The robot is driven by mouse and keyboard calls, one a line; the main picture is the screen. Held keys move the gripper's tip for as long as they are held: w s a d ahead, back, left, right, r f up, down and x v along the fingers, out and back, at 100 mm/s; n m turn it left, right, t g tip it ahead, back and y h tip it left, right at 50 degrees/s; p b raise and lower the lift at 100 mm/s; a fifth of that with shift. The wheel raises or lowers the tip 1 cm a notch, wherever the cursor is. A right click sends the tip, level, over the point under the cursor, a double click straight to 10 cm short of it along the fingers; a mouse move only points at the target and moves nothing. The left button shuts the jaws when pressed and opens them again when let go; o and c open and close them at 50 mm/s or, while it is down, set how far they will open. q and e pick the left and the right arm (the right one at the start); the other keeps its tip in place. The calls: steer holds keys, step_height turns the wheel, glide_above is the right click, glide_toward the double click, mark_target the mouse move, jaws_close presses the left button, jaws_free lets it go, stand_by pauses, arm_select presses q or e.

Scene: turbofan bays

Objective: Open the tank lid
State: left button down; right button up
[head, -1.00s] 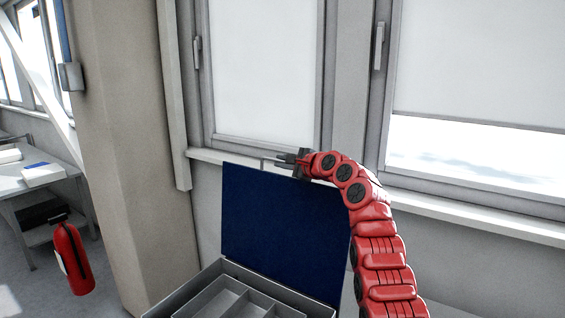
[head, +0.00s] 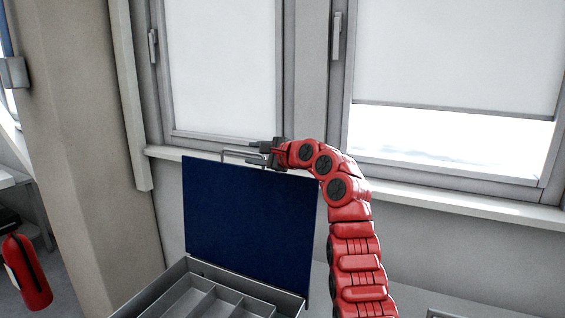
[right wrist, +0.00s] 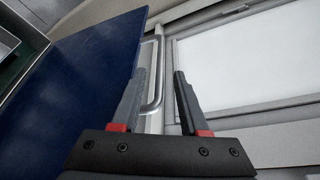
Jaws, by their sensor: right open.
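The blue tank lid (head: 245,215) stands raised, close to upright, at the back of the grey tank (head: 180,268) in the head view. A thin metal handle (head: 228,153) sticks up at the lid's top edge. My right gripper (head: 256,148) is open at the right part of this handle. In the right wrist view, the lid (right wrist: 85,85) is on the left, and the handle (right wrist: 158,85) shows between the two spread fingers (right wrist: 162,73), nearer the left one. I cannot tell whether a finger touches it. My left gripper is not in view.
Compartments with grey dividers (head: 215,300) show inside the tank. A window sill (head: 440,200) and windows (head: 450,60) are behind the lid. A beige pillar (head: 75,130) and a red fire extinguisher (head: 27,272) are at the left.

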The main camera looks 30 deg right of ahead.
steer(key=b+v, duration=0.4)
steer(key=v, duration=0.8)
